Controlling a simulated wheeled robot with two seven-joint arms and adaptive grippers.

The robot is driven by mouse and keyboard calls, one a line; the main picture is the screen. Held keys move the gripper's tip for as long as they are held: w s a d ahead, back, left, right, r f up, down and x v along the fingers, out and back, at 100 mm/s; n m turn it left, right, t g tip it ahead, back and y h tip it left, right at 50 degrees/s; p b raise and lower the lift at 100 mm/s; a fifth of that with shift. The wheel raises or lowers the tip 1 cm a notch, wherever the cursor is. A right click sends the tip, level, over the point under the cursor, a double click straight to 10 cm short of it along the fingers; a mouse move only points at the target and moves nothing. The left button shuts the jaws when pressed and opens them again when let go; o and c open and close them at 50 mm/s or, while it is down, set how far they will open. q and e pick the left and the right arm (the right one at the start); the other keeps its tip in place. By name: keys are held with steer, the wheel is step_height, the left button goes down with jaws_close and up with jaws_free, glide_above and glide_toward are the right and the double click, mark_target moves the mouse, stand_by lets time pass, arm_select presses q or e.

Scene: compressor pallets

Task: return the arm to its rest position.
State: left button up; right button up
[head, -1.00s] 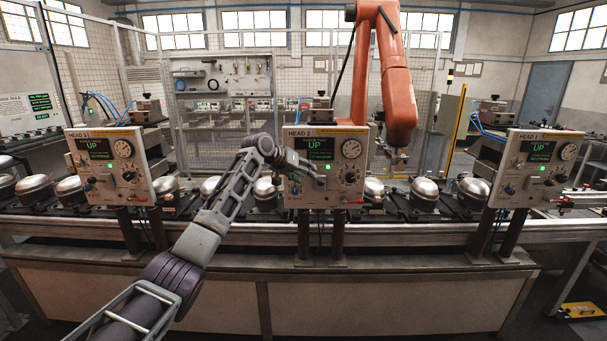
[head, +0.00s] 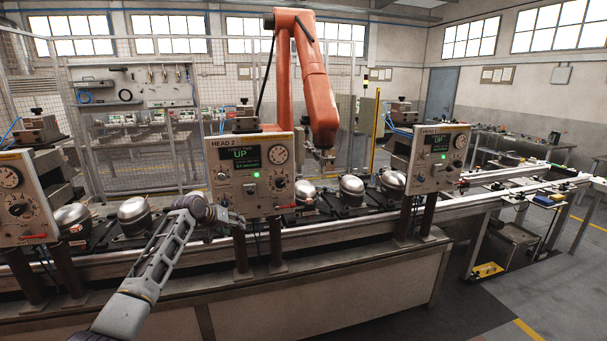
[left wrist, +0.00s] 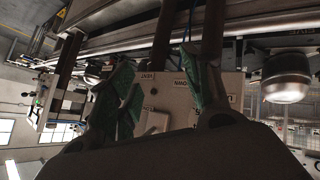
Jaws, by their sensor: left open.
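My left arm (head: 165,255) reaches in from the lower left in the head view. My left gripper (head: 232,219) is at the lower left edge of the HEAD 2 control panel (head: 262,190), and its fingers are small and partly unclear there. In the left wrist view the gripper (left wrist: 158,88) shows green finger pads standing apart with nothing held between them. The panel face (left wrist: 220,90) appears upside down behind the fingers; whether they touch it I cannot tell. My right gripper is not in view.
More control panels stand left (head: 25,200) and right (head: 437,160) on posts. Silver compressors (head: 138,215) sit along the conveyor (head: 350,232). An orange robot arm (head: 318,95) hangs behind the middle panel. Open floor (head: 540,290) lies at the right.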

arm_select(q)
steer(key=s+a+f+g+y, duration=0.1)
steer(key=s+f, duration=0.3)
steer(key=f, duration=0.9)
steer(key=s+a+f+g+y, duration=0.1)
steer(key=s+f, duration=0.3)
steer(key=f, duration=1)
steer(key=s+f+g+y, duration=0.1)
steer(key=s+f, duration=0.9)
steer(key=f, duration=0.2)
steer(key=s+f+g, duration=0.1)
steer(key=s+f, duration=0.8)
steer(key=f, duration=0.3)
steer(key=s+d+f+m+g, duration=0.1)
steer(key=s+f, duration=0.6)
steer(key=s, duration=1)
steer(key=s+f+m+g, duration=0.1)
steer(key=s+f, duration=0.6)
steer(key=s, duration=1)
steer(key=s+d+f+m+g+y, duration=0.1)
steer(key=s+f, duration=0.6)
steer(key=s, duration=1)
steer(key=shift+s+d+m+g, duration=0.3)
steer(key=shift+s+d+g, duration=0.05)
steer(key=shift+g, duration=0.05)
